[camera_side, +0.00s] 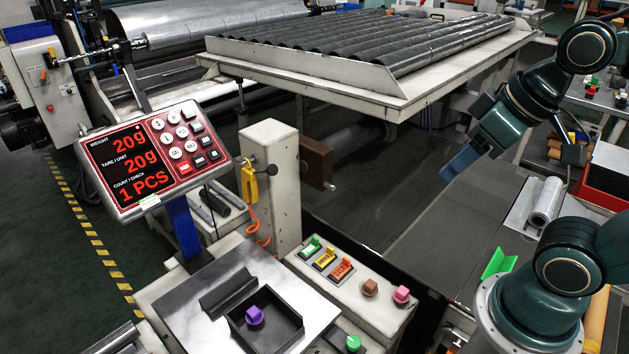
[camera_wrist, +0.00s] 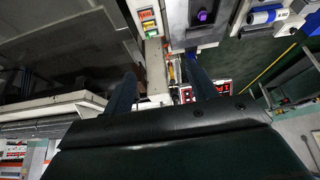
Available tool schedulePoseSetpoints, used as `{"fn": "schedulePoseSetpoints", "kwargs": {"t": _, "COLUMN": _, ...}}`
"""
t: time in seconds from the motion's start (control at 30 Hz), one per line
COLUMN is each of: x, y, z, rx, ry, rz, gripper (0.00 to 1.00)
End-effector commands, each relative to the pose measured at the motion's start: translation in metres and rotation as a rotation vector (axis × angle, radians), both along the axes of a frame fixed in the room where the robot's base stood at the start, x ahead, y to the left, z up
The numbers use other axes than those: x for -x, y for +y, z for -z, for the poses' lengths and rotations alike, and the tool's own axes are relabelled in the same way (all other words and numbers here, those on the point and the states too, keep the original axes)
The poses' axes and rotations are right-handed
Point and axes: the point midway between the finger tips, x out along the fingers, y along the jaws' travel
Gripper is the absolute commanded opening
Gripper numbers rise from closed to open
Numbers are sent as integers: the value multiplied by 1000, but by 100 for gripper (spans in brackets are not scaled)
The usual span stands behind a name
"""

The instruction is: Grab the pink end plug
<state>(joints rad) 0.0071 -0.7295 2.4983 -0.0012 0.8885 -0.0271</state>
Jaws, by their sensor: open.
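A small pink end plug (camera_side: 401,294) sits at the right end of the pale control box in the side view, beside a similar brown plug (camera_side: 370,287). I cannot make out the pink plug in the wrist view. My gripper (camera_side: 452,170) is high up, above and to the right of the control box in the side view, well apart from the plug. Its two fingers, seen in the wrist view (camera_wrist: 161,86), stand apart with nothing held between them.
A purple plug (camera_side: 254,316) lies in a black tray (camera_side: 290,337) on the scale plate. A weighing display (camera_side: 150,160) and a beige post (camera_side: 270,190) stand to the left. Green, yellow and orange switches (camera_side: 325,258) line the control box. A roller table (camera_side: 370,55) lies behind.

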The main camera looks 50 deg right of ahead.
Motion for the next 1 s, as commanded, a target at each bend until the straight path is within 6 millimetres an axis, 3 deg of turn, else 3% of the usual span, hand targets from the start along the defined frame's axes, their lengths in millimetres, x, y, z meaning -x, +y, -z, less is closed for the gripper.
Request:
{"fn": "schedulePoseSetpoints", "kwargs": {"t": 0.47, "x": -54, "y": -20, "z": 38, "rx": 139, "ry": 108, "rz": -247, "gripper": 57}}
{"fn": "schedulePoseSetpoints", "kwargs": {"t": 1.0, "x": -108, "y": -61, "z": 122, "rx": 260, "ry": 237, "rz": -632, "gripper": 57}}
